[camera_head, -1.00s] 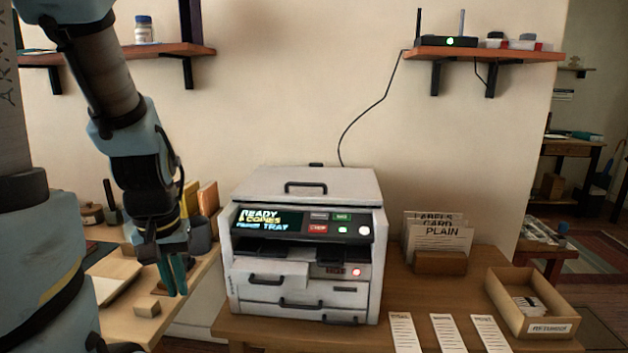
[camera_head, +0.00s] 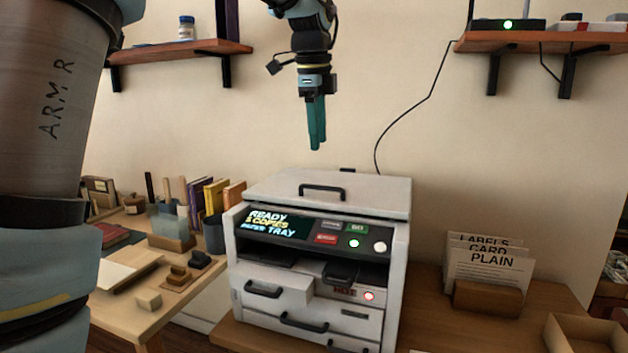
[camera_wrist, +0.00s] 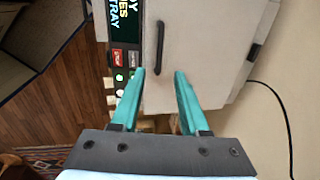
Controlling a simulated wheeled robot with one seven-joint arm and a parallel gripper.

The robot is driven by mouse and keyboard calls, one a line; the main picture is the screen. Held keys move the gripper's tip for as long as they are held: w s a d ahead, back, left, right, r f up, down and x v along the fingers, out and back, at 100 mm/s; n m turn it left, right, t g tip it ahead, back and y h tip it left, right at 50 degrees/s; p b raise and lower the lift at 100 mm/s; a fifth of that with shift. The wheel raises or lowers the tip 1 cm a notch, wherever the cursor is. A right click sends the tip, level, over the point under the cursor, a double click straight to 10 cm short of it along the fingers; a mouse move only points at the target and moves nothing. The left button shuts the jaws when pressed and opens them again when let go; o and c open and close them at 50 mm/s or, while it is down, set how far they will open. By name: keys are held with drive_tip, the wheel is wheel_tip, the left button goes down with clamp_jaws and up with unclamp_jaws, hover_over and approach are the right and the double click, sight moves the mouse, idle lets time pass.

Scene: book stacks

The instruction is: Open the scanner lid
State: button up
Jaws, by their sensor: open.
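The scanner (camera_head: 318,265) is a white box machine on the wooden desk. Its flat lid (camera_head: 375,193) is shut, with a black bar handle (camera_head: 322,192) near the front edge. In the wrist view the lid (camera_wrist: 207,45) fills the upper middle, and its handle (camera_wrist: 160,45) shows beyond my left fingertip. My gripper (camera_head: 317,146) is open and empty, fingers pointing down, above the lid and apart from it. In the wrist view the teal fingers of my gripper (camera_wrist: 160,72) are spread, with nothing between them touching.
A control panel (camera_head: 308,230) with a lit screen and buttons is on the scanner's front. A black cable (camera_head: 405,118) runs up the wall behind. A card holder (camera_head: 488,297) stands to the right. A side table (camera_head: 130,311) with books and wooden blocks is to the left.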

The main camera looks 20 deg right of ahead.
sight(320, 188)
drive_tip(key=f, duration=0.3)
drive_tip(key=w+f, duration=0.1)
drive_tip(key=f, duration=0.2)
drive_tip(key=d+f, duration=0.1)
drive_tip(key=f, duration=0.3)
drive_tip(key=shift+w+d+f, duration=0.1)
drive_tip(key=shift+w, duration=0.15)
clamp_jaws()
idle(1.0)
